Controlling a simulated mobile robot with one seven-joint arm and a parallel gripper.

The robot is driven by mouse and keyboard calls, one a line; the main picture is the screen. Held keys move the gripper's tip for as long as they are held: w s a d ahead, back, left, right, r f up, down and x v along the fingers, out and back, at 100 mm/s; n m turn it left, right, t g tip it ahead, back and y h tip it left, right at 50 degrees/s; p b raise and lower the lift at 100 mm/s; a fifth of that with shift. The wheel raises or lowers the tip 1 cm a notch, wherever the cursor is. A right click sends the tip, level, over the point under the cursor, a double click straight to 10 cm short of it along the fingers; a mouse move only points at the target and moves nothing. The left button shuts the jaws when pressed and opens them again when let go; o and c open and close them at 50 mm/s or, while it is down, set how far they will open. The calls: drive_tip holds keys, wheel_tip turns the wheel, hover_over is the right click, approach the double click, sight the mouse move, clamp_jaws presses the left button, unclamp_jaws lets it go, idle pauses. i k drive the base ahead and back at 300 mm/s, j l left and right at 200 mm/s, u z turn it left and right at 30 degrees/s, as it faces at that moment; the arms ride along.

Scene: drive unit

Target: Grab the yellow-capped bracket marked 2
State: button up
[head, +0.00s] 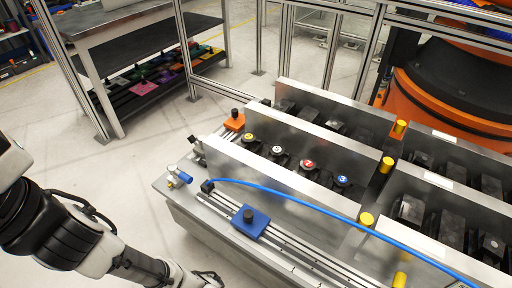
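A yellow-capped bracket (249,138) is the leftmost of a row of dark capped brackets in the metal fixture, in the head view. Its cap carries a dark mark too small to read surely. It sits in the slot between two upright metal plates, and its lower part is hidden by the front plate (290,188). To its right in the same row are a white-capped bracket (277,150), a red-capped one (307,164) and a blue-capped one (342,181). My arm enters at the lower left and runs off the bottom edge; my gripper's fingers are not seen.
A blue hose (290,194) arches across the fixture's front. A blue block with a black knob (250,221) sits on the front rails, an orange one (234,121) at the back left. Yellow cylinders (387,164) stand between plates. Floor left of the fixture is clear.

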sight(249, 142)
drive_tip(key=j+z, duration=0.1)
drive_tip(key=z, duration=0.4)
drive_tip(key=i+j+z, duration=0.15)
drive_tip(key=j+z, duration=0.15)
drive_tip(key=j, duration=0.2)
drive_tip(key=i+j+z, duration=0.1)
drive_tip(key=j+z, duration=0.2)
drive_tip(key=j, duration=0.2)
drive_tip(key=j+z, duration=0.25)
drive_tip(key=j, duration=0.75)
drive_tip(key=j+z, duration=0.1)
drive_tip(key=j, duration=2.45)
drive_tip(key=k, duration=0.05)
